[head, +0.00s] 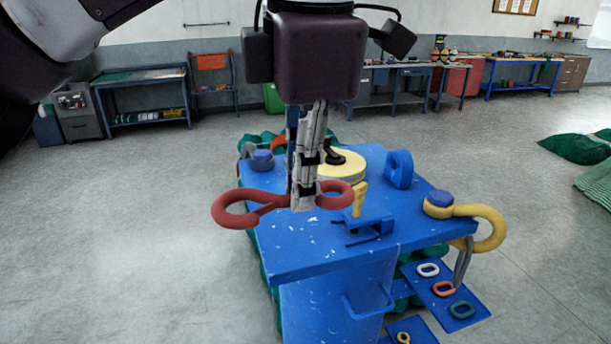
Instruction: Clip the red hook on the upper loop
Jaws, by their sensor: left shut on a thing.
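The red hook (235,214) is an S-like shape with a curl on each side, above the left part of the blue table top (300,252). My left gripper (304,205) points down and is shut on its middle, hiding that part. I cannot tell for sure which part is the upper loop. A blue upright loop (400,168) stands at the right rear of the table top. A white ring (428,270) is uppermost on a blue side plate below. The hook is apart from both. My right gripper is not in view.
A yellow hook (483,212) with a blue cap hangs over the right edge. A yellow disc (345,165), a blue clamp (362,230) and a grey hook (262,160) are on the top. Green netting (585,146) lies at far right. Open floor surrounds the stand.

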